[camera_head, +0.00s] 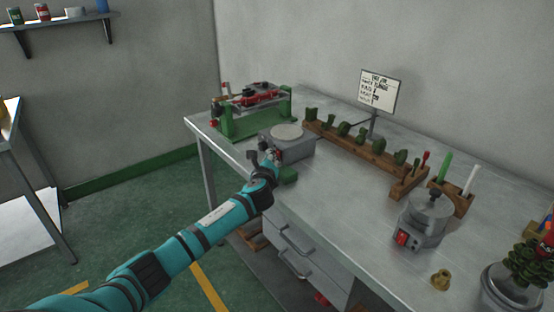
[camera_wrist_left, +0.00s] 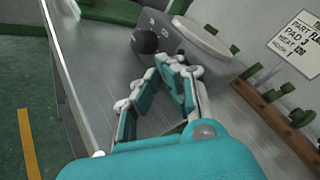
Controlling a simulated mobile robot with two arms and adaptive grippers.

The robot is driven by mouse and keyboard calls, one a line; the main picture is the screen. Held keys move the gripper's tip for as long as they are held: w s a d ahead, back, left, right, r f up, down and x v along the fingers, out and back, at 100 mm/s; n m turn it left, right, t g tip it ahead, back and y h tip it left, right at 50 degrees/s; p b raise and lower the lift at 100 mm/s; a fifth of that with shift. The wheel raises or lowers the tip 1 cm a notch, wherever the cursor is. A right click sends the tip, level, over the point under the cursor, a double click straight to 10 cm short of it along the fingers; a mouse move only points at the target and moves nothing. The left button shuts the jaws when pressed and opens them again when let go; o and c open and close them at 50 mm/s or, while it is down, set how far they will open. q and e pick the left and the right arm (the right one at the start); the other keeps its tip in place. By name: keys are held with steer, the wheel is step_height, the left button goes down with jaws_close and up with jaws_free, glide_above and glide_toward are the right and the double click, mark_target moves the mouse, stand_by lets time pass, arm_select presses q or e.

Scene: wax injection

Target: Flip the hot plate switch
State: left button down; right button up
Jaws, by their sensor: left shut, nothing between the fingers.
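The hot plate (camera_head: 306,149) is a grey box with a round pale top, standing near the left edge of the metal table. It also shows in the left wrist view (camera_wrist_left: 197,47), with a black knob (camera_wrist_left: 146,42) on its front; I cannot make out a separate switch. My left gripper (camera_head: 270,157) is in front of the hot plate, overlapping part of its front face. In the left wrist view the left gripper (camera_wrist_left: 171,66) has its fingertips together, empty, just below and right of the knob. I cannot tell whether they touch the box. My right gripper is not in view.
A green fixture with a red part (camera_head: 240,122) stands behind the hot plate. A wooden rack (camera_head: 350,147) of green pieces runs along the back, beside a sign (camera_head: 379,91). A grey pot (camera_head: 423,222) with a red switch stands to the right. The table's middle is clear.

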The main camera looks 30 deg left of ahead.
arm_select(q)
steer(key=shift+w, duration=0.1)
stand_by(0.5)
steer(key=shift+s+a+r+p, duration=0.1)
steer(key=shift+s+a+p, duration=0.05)
steer(key=shift+s+p, duration=0.3)
steer(key=shift+s+a, duration=0.1)
steer(key=shift+s, duration=0.15)
steer(key=shift+s+a+r+p, duration=0.1)
steer(key=shift+s+a+p, duration=0.1)
steer(key=shift+s+p, duration=0.4)
steer(key=shift+s+a+r+p, duration=0.1)
steer(key=shift+s+a+p, duration=0.2)
steer(key=shift+s, duration=0.25)
steer(key=shift+s+a+r+p, duration=0.1)
steer(key=shift+s+a+p, duration=0.1)
steer(key=shift+s+p, duration=0.35)
steer(key=shift+s+a+p, duration=0.25)
steer(key=shift+s, duration=0.35)
